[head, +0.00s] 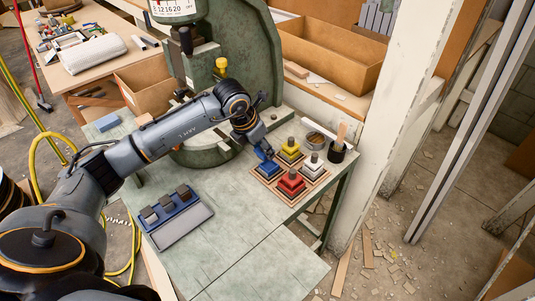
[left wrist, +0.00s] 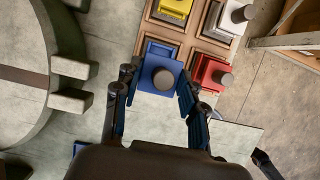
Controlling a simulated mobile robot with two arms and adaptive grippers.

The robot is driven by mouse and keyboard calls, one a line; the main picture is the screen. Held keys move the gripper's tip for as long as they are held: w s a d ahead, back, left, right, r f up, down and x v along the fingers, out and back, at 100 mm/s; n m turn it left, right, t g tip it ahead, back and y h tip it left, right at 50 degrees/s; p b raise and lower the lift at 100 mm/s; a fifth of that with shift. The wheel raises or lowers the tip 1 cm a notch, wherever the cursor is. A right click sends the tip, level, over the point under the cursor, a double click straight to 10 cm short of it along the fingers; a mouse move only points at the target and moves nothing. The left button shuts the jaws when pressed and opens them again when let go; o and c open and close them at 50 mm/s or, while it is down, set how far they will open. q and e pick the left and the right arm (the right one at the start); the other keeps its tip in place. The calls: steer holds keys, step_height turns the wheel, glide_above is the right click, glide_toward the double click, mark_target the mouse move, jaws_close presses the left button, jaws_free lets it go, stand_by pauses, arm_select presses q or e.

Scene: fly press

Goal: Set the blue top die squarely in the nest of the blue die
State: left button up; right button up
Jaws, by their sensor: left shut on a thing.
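My left gripper (head: 264,154) reaches from the left over the wooden die board (head: 312,186). In the left wrist view its two fingers (left wrist: 156,90) are shut around the blue top die (left wrist: 148,80), a blue block with a round grey knob. The fingers stand on either side of it. In the head view the gripper largely covers the blue die (head: 266,169) at the board's left place. The wrist view looks down from above, so I cannot tell whether the top die touches the nest. My right gripper is in neither view.
Yellow (head: 290,151), white (head: 312,164) and red (head: 291,184) dies stand close by on the board. A black cup (head: 337,154) is behind it. The green press (head: 240,55) stands behind my arm. A blue tray (head: 170,210) lies at left.

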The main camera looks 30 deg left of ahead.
arm_select(q)
steer(key=shift+w+d+f, duration=0.3)
steer(key=shift+w+f, duration=0.45)
steer(key=shift+f, duration=0.2)
steer(key=shift+w+d+f, duration=0.1)
steer(key=shift+f, duration=0.2)
step_height(320, 180, down, 2)
steer(key=shift+f+p, duration=0.15)
steer(key=shift+p, duration=0.7)
steer(key=shift+f, duration=0.35)
steer(key=o, duration=1.3)
